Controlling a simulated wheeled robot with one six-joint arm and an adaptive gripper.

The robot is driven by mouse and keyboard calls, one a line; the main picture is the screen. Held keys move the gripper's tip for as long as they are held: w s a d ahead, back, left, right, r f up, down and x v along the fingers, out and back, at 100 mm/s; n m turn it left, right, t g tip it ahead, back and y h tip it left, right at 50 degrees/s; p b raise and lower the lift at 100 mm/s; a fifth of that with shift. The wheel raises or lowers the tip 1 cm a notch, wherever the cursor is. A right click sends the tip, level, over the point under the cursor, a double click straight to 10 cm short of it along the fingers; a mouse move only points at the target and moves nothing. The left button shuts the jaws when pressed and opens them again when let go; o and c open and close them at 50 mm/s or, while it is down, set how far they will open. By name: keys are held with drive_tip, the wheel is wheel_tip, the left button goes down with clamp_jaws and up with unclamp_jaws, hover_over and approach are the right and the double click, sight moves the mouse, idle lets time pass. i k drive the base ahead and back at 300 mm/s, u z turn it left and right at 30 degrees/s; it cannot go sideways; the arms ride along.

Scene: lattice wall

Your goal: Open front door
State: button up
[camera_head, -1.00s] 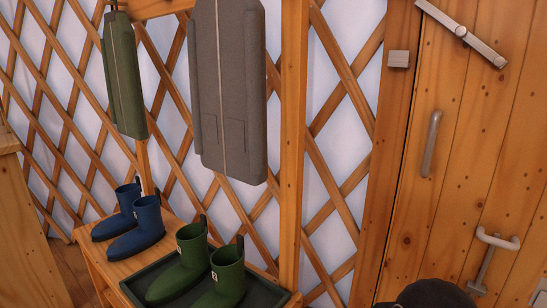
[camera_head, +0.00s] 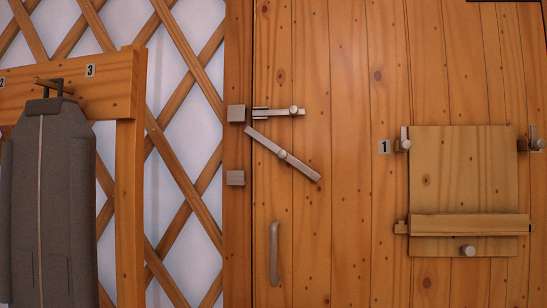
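The front door (camera_head: 340,60) is a wall of upright orange planks filling the right of the view, and it looks shut against its frame post (camera_head: 237,230). A grey vertical handle (camera_head: 274,252) is low near its left edge. A level grey bolt with a knob (camera_head: 293,110) sits higher, beside a square block (camera_head: 236,113) on the post. Below it a grey bar (camera_head: 300,166) with a knob slants down to the right, its upper end near that block; I cannot tell whether it overlaps the post. A second block (camera_head: 235,178) is lower. My gripper is out of view.
A square wooden hatch panel (camera_head: 470,170) marked 1 is on the door at right, with a crossbar (camera_head: 470,225) and several knobs. At left, a grey coat (camera_head: 50,210) hangs from a wooden rack (camera_head: 100,80) before the lattice wall (camera_head: 180,170).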

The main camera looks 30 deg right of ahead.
sight(360, 72)
drive_tip(key=z, duration=1.55)
